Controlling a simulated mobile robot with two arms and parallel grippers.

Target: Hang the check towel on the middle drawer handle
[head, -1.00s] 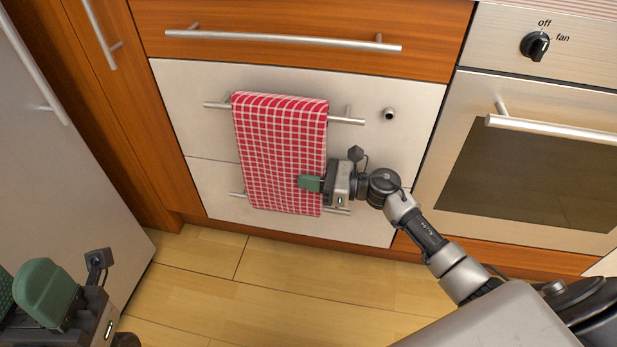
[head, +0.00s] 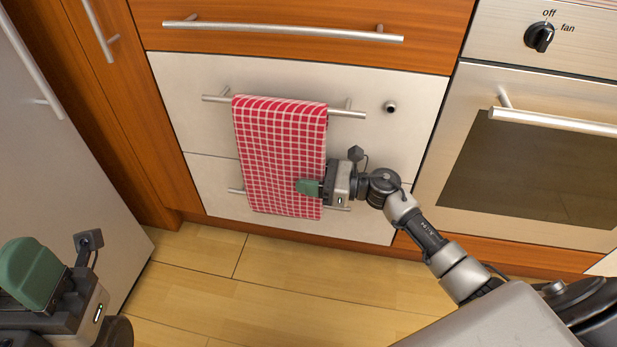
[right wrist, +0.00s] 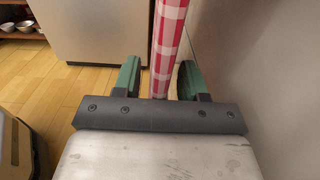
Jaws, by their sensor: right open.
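The red-and-white check towel (head: 275,150) hangs folded over the middle drawer handle (head: 347,113), the bar on the upper white drawer front. Its lower end reaches down past the lower drawer handle (head: 235,191) and covers most of that bar. My right gripper (head: 308,187) is open at the towel's lower right edge. In the right wrist view the towel's edge (right wrist: 168,45) runs between its two green fingers, with a gap on the left side. My left gripper (head: 32,275) is at the lower left, away from the towel. Only one green finger shows clearly.
A wooden top drawer with a long handle (head: 285,31) is above. The oven (head: 535,165) with its bar handle (head: 555,121) stands to the right. A grey appliance door (head: 50,170) is at the left. The wooden floor (head: 270,280) is clear.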

